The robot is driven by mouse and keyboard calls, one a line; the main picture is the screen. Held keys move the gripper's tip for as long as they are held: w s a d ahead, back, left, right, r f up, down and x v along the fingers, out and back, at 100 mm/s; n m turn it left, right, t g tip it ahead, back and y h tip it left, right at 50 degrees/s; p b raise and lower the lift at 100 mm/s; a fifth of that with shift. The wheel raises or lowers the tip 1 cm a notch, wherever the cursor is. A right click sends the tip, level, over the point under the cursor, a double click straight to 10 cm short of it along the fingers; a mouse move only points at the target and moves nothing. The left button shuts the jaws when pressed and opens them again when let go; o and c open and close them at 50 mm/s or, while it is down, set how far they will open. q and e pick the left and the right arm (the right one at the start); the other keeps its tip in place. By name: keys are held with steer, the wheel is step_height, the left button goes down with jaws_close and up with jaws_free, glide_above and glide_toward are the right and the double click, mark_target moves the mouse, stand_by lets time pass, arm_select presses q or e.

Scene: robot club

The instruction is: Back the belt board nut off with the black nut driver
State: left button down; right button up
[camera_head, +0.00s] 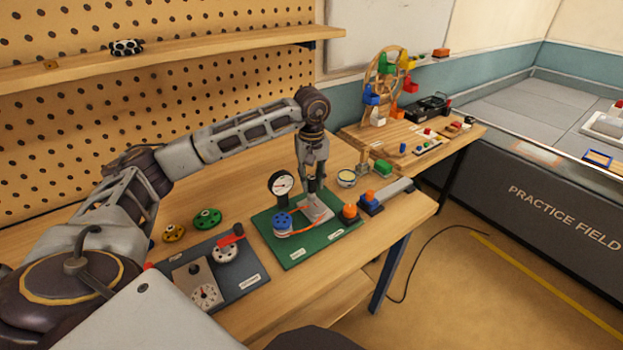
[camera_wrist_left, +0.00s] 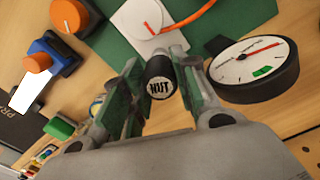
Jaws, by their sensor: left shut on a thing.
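The green belt board (camera_head: 285,254) lies on the wooden table, with a blue pulley (camera_head: 283,223), an orange belt (camera_head: 304,232) and a light tensioner plate (camera_head: 318,210). My left gripper (camera_head: 313,186) reaches down over that plate. In the left wrist view my left gripper (camera_wrist_left: 160,78) is shut on the black nut driver (camera_wrist_left: 160,77), whose round end reads "NUT". The driver points down toward the light plate (camera_wrist_left: 140,20). The nut is hidden, and I cannot tell whether the driver touches it. My right gripper is out of view.
A dial gauge (camera_head: 282,183) stands close beside the gripper; it also shows in the wrist view (camera_wrist_left: 252,68). A dark board (camera_head: 215,276) with a red-handled part lies to the left. An orange knob (camera_head: 350,211) and a blue block with orange top (camera_head: 370,202) sit at right.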

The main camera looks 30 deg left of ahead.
arm_select(q)
steer(key=shift+s+d+f+n, duration=0.1)
steer(key=shift+f+n, duration=0.05)
steer(key=shift+n, duration=0.95)
steer(key=shift+s+d+f+n, duration=0.1)
steer(key=shift+f+n, duration=0.05)
steer(key=shift+n, duration=0.95)
steer(key=c, duration=1.4)
jaws_free()
steer(key=o, duration=1)
steer(key=shift+w+a+r, duration=0.15)
steer(key=shift+r, duration=0.05)
steer(key=o, duration=0.3)
steer(key=shift+r, duration=0.1)
steer(key=shift+r+p, duration=1.85)
steer(key=shift+r, duration=0.85)
steer(key=shift+o, duration=0.5)
steer(key=shift+r, duration=0.1)
